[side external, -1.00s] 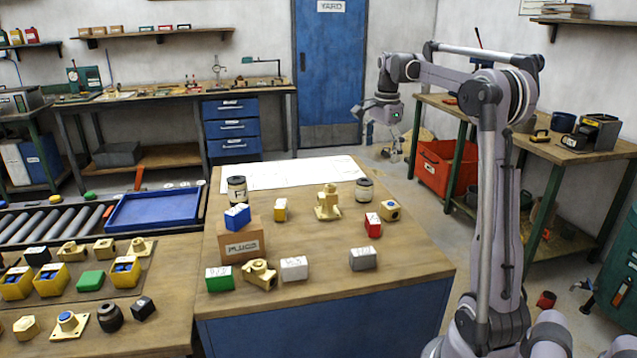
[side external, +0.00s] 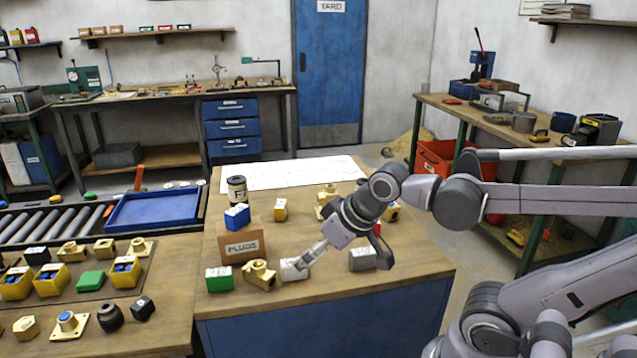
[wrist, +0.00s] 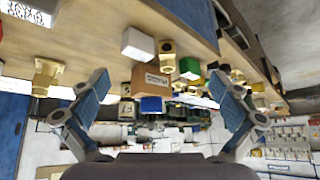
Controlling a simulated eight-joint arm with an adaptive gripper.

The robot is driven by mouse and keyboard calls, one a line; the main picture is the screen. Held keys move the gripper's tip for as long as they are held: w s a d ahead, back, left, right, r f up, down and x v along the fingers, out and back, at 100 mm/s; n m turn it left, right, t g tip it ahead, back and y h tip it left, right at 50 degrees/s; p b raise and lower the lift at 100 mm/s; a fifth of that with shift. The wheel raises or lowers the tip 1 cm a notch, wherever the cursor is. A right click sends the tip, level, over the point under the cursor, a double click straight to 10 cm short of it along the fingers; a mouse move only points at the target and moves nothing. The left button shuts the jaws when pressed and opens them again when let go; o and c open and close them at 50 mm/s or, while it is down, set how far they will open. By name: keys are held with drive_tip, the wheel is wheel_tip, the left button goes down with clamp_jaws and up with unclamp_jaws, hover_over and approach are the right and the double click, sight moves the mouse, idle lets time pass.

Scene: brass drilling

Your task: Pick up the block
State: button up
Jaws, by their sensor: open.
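The task does not say which block, and several stand on the wooden bench. A white block (side external: 294,269) lies near the bench's front edge; it also shows in the wrist view (wrist: 139,43). My gripper (side external: 304,263) is open, its fingers overlapping this block in the side view. In the wrist view the block is beyond the spread fingers, with nothing between them. A green block (side external: 219,279) is at the left.
The brown PLUGS box (side external: 240,243) and a brass elbow fitting (side external: 259,274) stand left of the white block. A small yellow block (side external: 280,210) and a dark-lidded jar (side external: 237,189) stand behind. White paper (side external: 290,173) covers the bench's rear.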

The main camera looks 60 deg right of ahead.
drive_tip(key=shift+s+a+f+n, duration=0.45)
drive_tip(key=shift+a+f+n, duration=0.15)
drive_tip(key=shift+a, duration=0.1)
drive_tip(key=c, duration=0.6)
drive_tip(key=shift+o, duration=0.2)
drive_tip(key=shift+w+d+r, duration=0.1)
drive_tip(key=shift+d, duration=0.05)
drive_tip(key=n+g+h, duration=0.4)
drive_tip(key=n+g, duration=0.5)
drive_tip(key=n, duration=0.2)
approach(391, 208)
drive_tip(key=d, duration=0.3)
drive_tip(key=shift+y, duration=0.3)
drive_tip(key=shift+w+a+x, duration=0.1)
drive_tip(key=shift+w+x, duration=0.05)
drive_tip(key=shift+x, duration=1.65)
drive_tip(key=shift+w+a+x, duration=0.1)
drive_tip(key=shift+w+x, duration=0.05)
drive_tip(key=shift+x, duration=1.6)
drive_tip(key=shift+w+a+x, duration=0.1)
drive_tip(key=shift+w+x, duration=0.05)
drive_tip(key=shift+x, duration=1.65)
